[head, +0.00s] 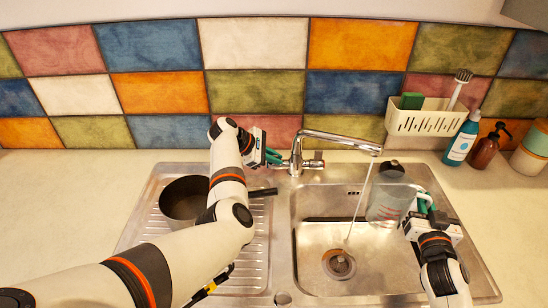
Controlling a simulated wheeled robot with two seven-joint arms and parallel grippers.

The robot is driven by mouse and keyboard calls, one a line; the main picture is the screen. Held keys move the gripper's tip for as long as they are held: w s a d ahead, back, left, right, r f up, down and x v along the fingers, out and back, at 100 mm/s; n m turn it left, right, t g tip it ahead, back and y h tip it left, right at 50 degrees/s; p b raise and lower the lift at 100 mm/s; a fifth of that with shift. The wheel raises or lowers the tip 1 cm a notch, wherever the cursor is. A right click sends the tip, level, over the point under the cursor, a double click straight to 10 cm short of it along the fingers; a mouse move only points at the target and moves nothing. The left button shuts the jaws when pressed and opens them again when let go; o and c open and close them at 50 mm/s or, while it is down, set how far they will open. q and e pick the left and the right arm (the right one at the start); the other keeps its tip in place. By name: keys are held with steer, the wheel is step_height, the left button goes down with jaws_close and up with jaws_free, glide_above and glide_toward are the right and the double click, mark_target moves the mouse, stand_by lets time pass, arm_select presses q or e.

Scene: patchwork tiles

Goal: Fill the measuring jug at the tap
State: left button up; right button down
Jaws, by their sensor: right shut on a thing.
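The clear measuring jug (386,202) is over the right part of the sink basin, roughly upright. My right gripper (424,204) is shut on it at its handle side, on the right. The chrome tap (335,139) is running. Its thin water stream (360,200) falls just left of the jug and lands in the basin near the drain. I cannot make out any water level in the jug. My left gripper (271,157) is beside the tap's base, on its left; whether its fingers touch the tap or are apart is too small to tell.
A dark pan (185,201) stands on the steel drainer (258,245), partly behind my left arm. A cream caddy (428,120) hangs on the tiles. A blue bottle (461,142), a brown bottle (487,148) and a jar (533,150) stand at the back right. The counter at left is clear.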

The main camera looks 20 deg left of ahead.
arm_select(q)
jaws_close()
steer(key=shift+s+d+f+m+t+y, duration=0.2)
steer(key=shift+s+m+t, duration=0.1)
steer(key=shift+t, duration=0.2)
steer(key=shift+s+d+f+m+t+y, duration=0.1)
steer(key=shift+s+f+m+t, duration=0.15)
steer(key=shift+t, duration=0.25)
steer(key=shift+s+d+f+m+t, duration=0.1)
steer(key=shift+s+f+m+t, duration=0.2)
steer(key=shift+m+t, duration=0.5)
steer(key=shift+s+d+f+m+t, duration=0.1)
steer(key=shift+s+f+m+t, duration=0.25)
steer(key=shift+t, duration=0.65)
steer(key=shift+w, duration=0.1)
steer(key=shift+o, duration=2.3)
jaws_free()
steer(key=shift+r, duration=0.1)
